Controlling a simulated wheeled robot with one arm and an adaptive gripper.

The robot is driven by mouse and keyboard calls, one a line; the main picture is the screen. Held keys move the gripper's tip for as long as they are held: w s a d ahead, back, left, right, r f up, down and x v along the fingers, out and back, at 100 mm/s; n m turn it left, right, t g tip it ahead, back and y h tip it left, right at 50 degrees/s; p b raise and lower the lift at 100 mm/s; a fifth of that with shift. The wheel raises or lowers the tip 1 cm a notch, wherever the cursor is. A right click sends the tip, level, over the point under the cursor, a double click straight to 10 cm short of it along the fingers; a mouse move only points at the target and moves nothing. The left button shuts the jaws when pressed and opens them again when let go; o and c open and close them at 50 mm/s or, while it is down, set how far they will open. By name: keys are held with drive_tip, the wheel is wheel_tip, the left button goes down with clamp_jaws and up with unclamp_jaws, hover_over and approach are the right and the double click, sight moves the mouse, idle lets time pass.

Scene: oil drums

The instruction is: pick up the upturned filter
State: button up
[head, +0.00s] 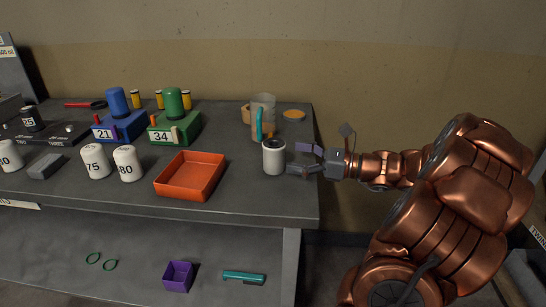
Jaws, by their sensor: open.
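A white filter (273,160) with a dark open top stands upright near the right end of the bench, with no number showing on it. My gripper (294,158) is open just to its right, its fingers pointing left toward the filter. One finger is farther back and the other nearer the front, with its tip close to the filter's right side. I cannot tell whether it touches. Other white filters, marked 75 (95,161) and 80 (128,164), stand to the left, with closed numbered tops.
A clear jug (263,107) with a teal handle stands close behind the filter. An orange tray (190,177) lies to its left. Blue (120,124) and green (175,127) numbered units stand farther back. The bench's right edge (316,190) is near my gripper.

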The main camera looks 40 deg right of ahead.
sight(274, 151)
drive_tip(key=x, duration=0.6)
drive_tip(key=shift+c, duration=0.3)
drive_tip(key=c, duration=1.6)
drive_tip(key=shift+r, duration=0.2)
